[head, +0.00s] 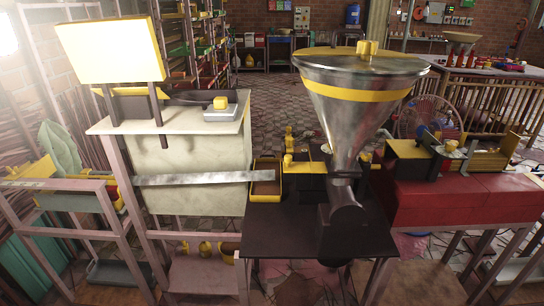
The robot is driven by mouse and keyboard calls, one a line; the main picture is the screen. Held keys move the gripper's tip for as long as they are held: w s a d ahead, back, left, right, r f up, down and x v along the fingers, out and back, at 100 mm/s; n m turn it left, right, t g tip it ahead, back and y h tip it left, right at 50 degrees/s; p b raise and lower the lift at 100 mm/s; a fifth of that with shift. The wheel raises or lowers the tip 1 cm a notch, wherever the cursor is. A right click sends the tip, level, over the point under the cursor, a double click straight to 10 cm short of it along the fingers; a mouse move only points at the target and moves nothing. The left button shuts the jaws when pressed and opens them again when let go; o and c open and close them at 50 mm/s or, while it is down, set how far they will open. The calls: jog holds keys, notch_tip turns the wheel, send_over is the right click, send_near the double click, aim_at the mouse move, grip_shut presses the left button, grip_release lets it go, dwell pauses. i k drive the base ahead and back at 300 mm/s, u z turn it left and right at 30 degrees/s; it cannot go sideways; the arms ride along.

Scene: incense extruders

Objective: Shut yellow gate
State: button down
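A large yellow panel (110,50) stands raised on two dark posts at the upper left, above a pale-topped cabinet. I cannot tell for sure whether it is the yellow gate. A steel hopper (345,125) with a yellow band stands at centre right on a dark extruder body (345,215). Smaller yellow parts (302,165) sit beside the extruder on the dark table. My gripper does not show in this view.
A red bench (460,195) with yellow and black machines stands at the right. Open paved floor (285,100) lies behind.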

aim_at(289, 167)
jog(key=u, duration=0.05)
jog(key=i, duration=1)
jog(key=z, duration=0.05)
